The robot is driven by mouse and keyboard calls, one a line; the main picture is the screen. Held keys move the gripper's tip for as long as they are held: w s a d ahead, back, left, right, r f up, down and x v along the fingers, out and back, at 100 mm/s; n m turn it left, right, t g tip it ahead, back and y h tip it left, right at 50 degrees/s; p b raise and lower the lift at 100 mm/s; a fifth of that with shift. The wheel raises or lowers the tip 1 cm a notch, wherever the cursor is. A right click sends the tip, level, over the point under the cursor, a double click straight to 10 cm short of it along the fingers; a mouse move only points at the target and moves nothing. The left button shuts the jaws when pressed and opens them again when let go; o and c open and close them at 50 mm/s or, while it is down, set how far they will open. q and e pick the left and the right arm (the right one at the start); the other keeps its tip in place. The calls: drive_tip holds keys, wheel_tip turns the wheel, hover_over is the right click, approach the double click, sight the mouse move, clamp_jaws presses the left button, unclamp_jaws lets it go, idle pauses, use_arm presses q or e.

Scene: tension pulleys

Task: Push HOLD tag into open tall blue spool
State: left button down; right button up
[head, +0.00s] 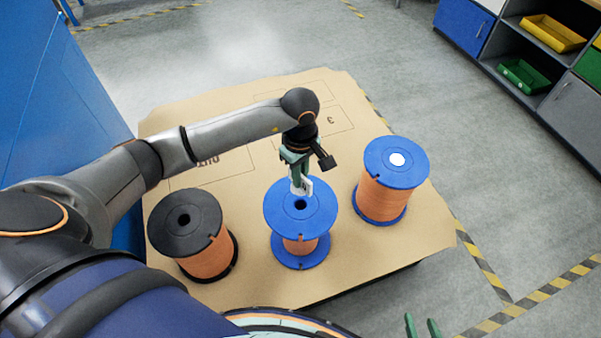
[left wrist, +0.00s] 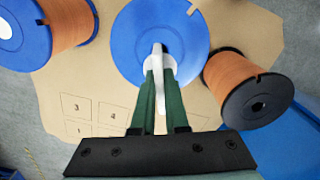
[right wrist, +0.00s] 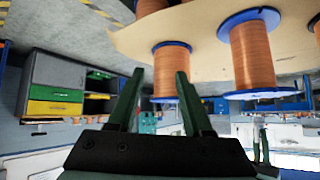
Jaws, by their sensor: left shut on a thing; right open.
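The open blue spool (head: 284,219) stands upright at the table's front middle, with a dark hole in its top flange and orange winding below. My left gripper (head: 299,176) is shut on the white HOLD tag (head: 305,187), just above and behind that hole. In the left wrist view the tag (left wrist: 158,62) stands out from the green fingertips over the blue flange (left wrist: 130,45); whether it touches is unclear.
Another blue spool (head: 384,180) with a white piece in its top hole stands to the right. A black-flanged spool (head: 187,226) with an open hole stands left. The tan table top (head: 240,100) has printed outlines and is clear behind. Shelves (head: 540,60) stand far right.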

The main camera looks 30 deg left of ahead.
sight(300, 190)
use_arm(q)
drive_tip(key=shift+f, duration=0.65)
wheel_tip(300, 190, down, 3)
drive_tip(key=b, duration=0.2)
drive_tip(key=shift+f+b, duration=0.15)
drive_tip(key=shift+b, duration=0.25)
drive_tip(key=shift+f+b, duration=0.3)
drive_tip(key=shift+f, duration=0.2)
use_arm(e)
drive_tip(key=shift+w+a+f+y, duration=0.3)
drive_tip(key=shift+w+a+f, duration=0.45)
drive_tip(key=shift+a, duration=0.25)
use_arm(q)
drive_tip(key=shift+f+b, duration=0.3)
drive_tip(key=shift+b, duration=0.05)
use_arm(e)
drive_tip(key=shift+s+d+f, duration=0.1)
drive_tip(key=shift+s+f, duration=0.05)
drive_tip(key=shift+f, duration=0.35)
drive_tip(key=shift+s+f, duration=0.1)
drive_tip(key=shift+s, duration=0.1)
drive_tip(key=shift+f, duration=0.2)
